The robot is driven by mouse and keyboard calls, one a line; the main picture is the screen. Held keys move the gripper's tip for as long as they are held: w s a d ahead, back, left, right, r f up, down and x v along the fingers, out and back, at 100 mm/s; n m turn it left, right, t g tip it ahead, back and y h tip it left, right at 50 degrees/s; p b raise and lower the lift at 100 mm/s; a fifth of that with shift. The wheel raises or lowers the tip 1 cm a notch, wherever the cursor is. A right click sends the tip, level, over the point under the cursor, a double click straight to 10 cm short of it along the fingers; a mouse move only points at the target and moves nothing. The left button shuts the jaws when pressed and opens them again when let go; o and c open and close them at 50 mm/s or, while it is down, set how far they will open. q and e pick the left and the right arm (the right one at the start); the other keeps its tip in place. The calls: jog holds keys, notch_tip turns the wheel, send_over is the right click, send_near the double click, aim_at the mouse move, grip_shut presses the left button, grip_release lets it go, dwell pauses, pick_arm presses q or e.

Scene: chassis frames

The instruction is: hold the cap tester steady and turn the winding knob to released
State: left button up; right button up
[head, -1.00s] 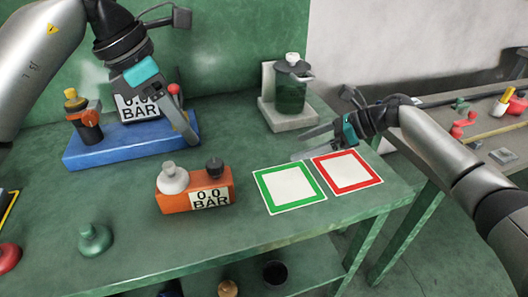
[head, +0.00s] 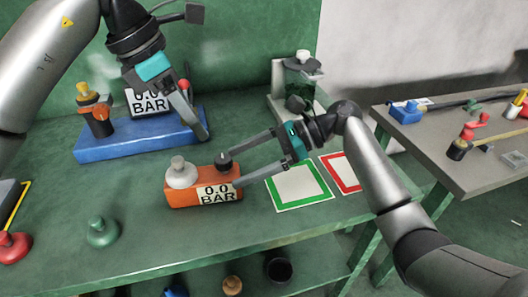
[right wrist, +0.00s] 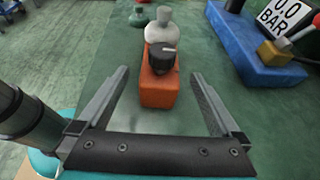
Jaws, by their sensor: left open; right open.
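An orange box (head: 177,197) with a 0.0 BAR plate, probably the cap tester, stands on the green bench. A pale grey bulb-shaped piece (head: 180,174) and a black knob (head: 225,161) sit on its top. My right gripper (head: 231,173) is open, its fingers reaching from the right to the box's knob end. In the right wrist view the knob (right wrist: 163,58) shows a white mark and lies ahead between the spread fingers, with no grip on it. My left gripper (head: 198,125) is open above the blue base, away from the orange box.
The blue base (head: 130,146) at the back left carries another BAR display and an orange-black part with a yellow top. A green-framed square (head: 300,205) and a red-framed square (head: 341,175) lie right of the box. Green (head: 103,232) and red (head: 12,246) bulb-shaped pieces stand front left.

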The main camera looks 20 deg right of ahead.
aim_at(221, 159)
jog(key=x, duration=0.9)
jog(key=shift+a, duration=0.15)
grip_shut()
pick_arm(q)
jog(key=shift+o, duration=1.4)
jog(key=shift+a+r, duration=0.1)
jog(key=shift+o, duration=0.4)
jog(key=shift+w+a+r+m+g, duration=0.3)
jog(key=shift+r+m, duration=0.1)
jog(key=shift+m, duration=0.4)
jog(key=shift+w+a+r+m+g, duration=0.25)
jog(key=shift+r+m, duration=0.15)
jog(key=shift+m, duration=0.4)
jog(key=shift+h, duration=0.3)
jog(key=x, duration=1.1)
jog(key=shift+d+f, duration=0.1)
jog(key=shift+f, duration=0.25)
